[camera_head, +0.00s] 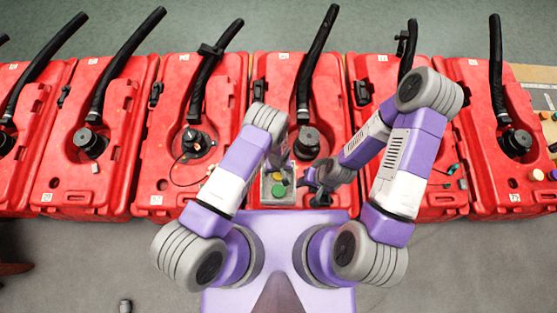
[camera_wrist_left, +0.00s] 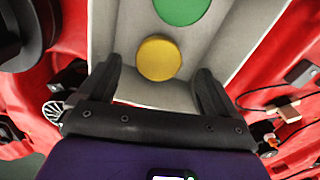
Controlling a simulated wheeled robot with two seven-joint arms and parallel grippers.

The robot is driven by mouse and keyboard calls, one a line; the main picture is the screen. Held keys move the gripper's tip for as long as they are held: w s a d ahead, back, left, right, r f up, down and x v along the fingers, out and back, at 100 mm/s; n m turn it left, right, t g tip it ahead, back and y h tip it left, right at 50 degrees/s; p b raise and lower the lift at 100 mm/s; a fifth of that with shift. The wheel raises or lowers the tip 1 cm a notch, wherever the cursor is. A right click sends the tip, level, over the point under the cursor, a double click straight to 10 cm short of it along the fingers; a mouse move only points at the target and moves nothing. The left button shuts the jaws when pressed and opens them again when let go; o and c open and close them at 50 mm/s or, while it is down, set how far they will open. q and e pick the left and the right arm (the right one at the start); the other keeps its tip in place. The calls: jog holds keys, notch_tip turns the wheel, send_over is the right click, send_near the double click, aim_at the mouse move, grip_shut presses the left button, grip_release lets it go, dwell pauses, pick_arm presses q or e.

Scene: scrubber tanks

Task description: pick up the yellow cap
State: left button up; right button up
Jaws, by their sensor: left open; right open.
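The yellow cap (camera_wrist_left: 159,58) is a flat round disc in a pale tray (camera_wrist_left: 235,45). It also shows small in the head view (camera_head: 278,176). My left gripper (camera_wrist_left: 158,70) is open, with one finger on each side of the yellow cap in the left wrist view. The fingers are apart from the cap and hold nothing. Whether they are above it or level with it I cannot tell. My right gripper (camera_head: 317,190) is open beside the tray, to its right, partly hidden by its wrist.
A green cap (camera_wrist_left: 182,8) lies in the same tray, beside the yellow one. Red scrubber tanks (camera_head: 100,170) with black hoses (camera_head: 125,60) stand in a row around the tray. More small coloured caps (camera_head: 538,175) sit at the far right.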

aim_at(279, 174)
pick_arm(q)
notch_tip(279, 174, down, 4)
jog(key=shift+d+b, duration=0.1)
jog(key=shift+b, duration=0.6)
jog(key=shift+c, duration=0.3)
jog(key=c, duration=1)
jog(key=shift+r, duration=0.15)
jog(key=shift+c, duration=0.2)
